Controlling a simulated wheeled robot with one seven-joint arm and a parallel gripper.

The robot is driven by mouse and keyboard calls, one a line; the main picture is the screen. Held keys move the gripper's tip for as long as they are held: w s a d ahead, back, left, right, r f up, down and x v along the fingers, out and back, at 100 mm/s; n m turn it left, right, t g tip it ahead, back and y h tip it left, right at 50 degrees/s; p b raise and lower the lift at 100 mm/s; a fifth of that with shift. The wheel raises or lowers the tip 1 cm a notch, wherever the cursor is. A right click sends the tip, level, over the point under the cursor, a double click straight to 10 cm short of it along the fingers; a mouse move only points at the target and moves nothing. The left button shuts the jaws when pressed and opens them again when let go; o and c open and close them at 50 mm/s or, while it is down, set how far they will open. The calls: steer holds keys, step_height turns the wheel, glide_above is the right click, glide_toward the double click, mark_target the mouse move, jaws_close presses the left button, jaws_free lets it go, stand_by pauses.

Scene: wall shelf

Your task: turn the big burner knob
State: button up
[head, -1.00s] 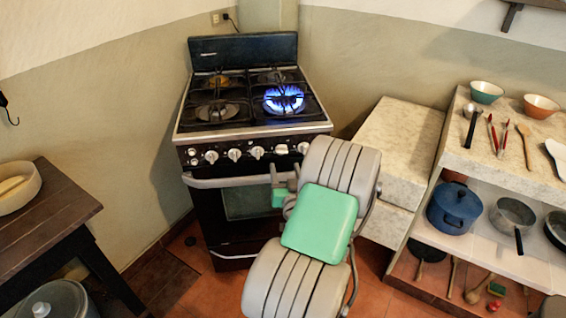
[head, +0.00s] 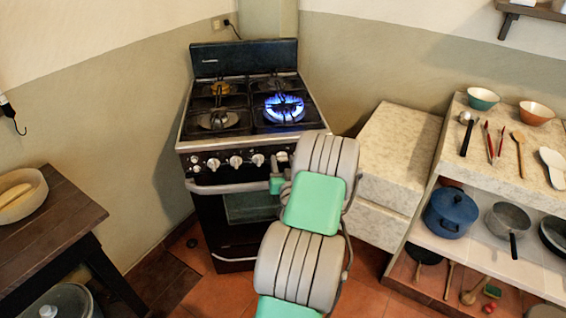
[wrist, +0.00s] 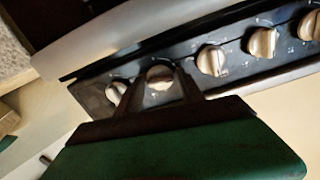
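The stove (head: 250,130) has a row of metal knobs on its front panel. In the wrist view one knob (wrist: 160,77) sits between the two dark fingers of my gripper (wrist: 162,80). The fingers are apart, one on each side of it; I cannot tell whether they touch it. A smaller knob (wrist: 116,93) is left of the fingers, and another knob (wrist: 211,60) is just to the right. In the head view my gripper (head: 276,168) is at the right part of the panel, mostly hidden by my arm. The front right burner (head: 284,108) has a blue flame.
The oven handle (head: 225,187) runs just below the knobs. A pale stone block (head: 390,140) stands right of the stove. A shelf (head: 480,162) with bowls, utensils and pots is at the right, and a dark wooden table (head: 60,215) at the left.

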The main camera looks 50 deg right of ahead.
jaws_close()
steer(key=shift+m, duration=0.3)
steer(key=m, duration=1.1)
steer(key=shift+b, duration=0.3)
steer(key=m+p, duration=0.1)
steer(key=m, duration=0.3)
steer(key=shift+m, duration=0.3)
stand_by(0.5)
